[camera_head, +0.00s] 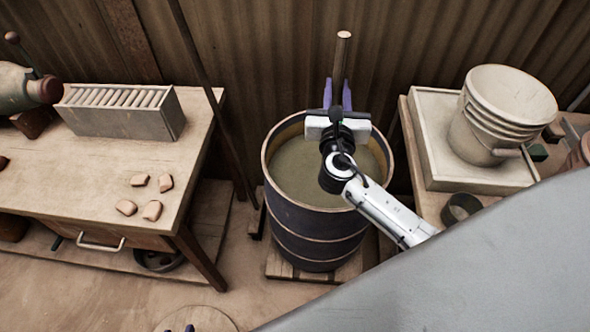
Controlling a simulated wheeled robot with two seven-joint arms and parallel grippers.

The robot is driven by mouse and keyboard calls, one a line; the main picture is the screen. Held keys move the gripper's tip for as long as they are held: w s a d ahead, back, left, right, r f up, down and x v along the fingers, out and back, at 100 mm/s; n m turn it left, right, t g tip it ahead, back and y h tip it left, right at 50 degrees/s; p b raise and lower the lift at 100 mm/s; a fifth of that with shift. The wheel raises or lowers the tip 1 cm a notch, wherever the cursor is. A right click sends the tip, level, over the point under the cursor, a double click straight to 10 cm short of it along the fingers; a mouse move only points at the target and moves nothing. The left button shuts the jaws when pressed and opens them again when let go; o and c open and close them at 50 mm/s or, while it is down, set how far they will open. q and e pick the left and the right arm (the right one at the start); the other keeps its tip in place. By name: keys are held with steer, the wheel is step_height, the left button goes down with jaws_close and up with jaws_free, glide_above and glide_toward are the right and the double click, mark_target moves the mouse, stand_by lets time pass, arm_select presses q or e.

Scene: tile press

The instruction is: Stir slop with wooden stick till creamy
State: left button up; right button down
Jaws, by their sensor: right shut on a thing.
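A dark barrel (315,225) with pale hoops stands in the middle, open at the top. Greyish-green slop (295,172) fills it to a little below the rim. My right gripper (340,95) is over the back of the barrel, its purple fingers shut on the wooden stick (342,55). The stick stands nearly upright, its pale top end above the fingers. Its lower part is hidden behind the gripper, so I cannot see whether it reaches the slop.
A wooden table (90,185) at left holds a slotted grey box (120,110) and several clay pieces (152,210). At right, a pale bucket (490,115) stands on a tray (445,165), near a dark cup (460,207). A corrugated wall (260,60) closes the back. A round board (205,318) lies at the bottom.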

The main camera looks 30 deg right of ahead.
mark_target(343, 51)
steer(key=shift+r, duration=5.3)
steer(key=shift+f, duration=0.1)
